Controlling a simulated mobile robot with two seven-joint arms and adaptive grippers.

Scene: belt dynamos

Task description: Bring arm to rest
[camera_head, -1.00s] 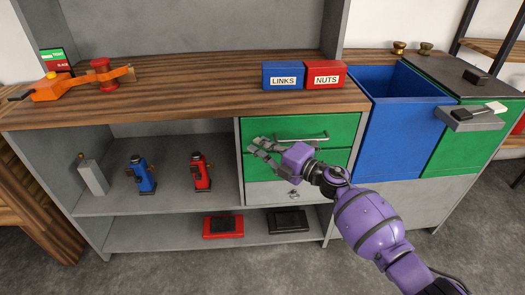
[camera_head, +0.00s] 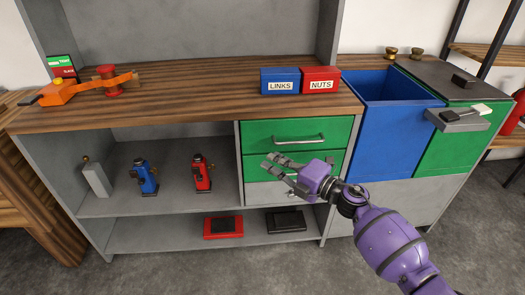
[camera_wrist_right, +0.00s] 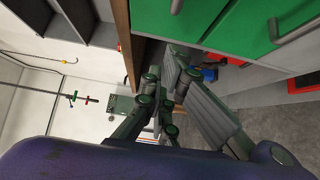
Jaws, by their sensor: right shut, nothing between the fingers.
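My right arm is purple and comes in from the lower right in the head view. Its grey right gripper (camera_head: 269,162) is shut and empty. It hangs in front of the green drawers (camera_head: 296,133), pointing left, and hides part of the lower green drawer and of the grey drawer below. I cannot tell how far it is from the drawer fronts. The gripper fingers also show in the right wrist view (camera_wrist_right: 180,75), with nothing held between them. My left gripper is not in view.
The wooden worktop (camera_head: 190,95) carries an orange belt device (camera_head: 60,93), a blue LINKS box (camera_head: 280,81) and a red NUTS box (camera_head: 321,79). A blue bin (camera_head: 395,130) stands right of the drawers. Blue (camera_head: 146,177) and red (camera_head: 202,173) devices stand on the shelf.

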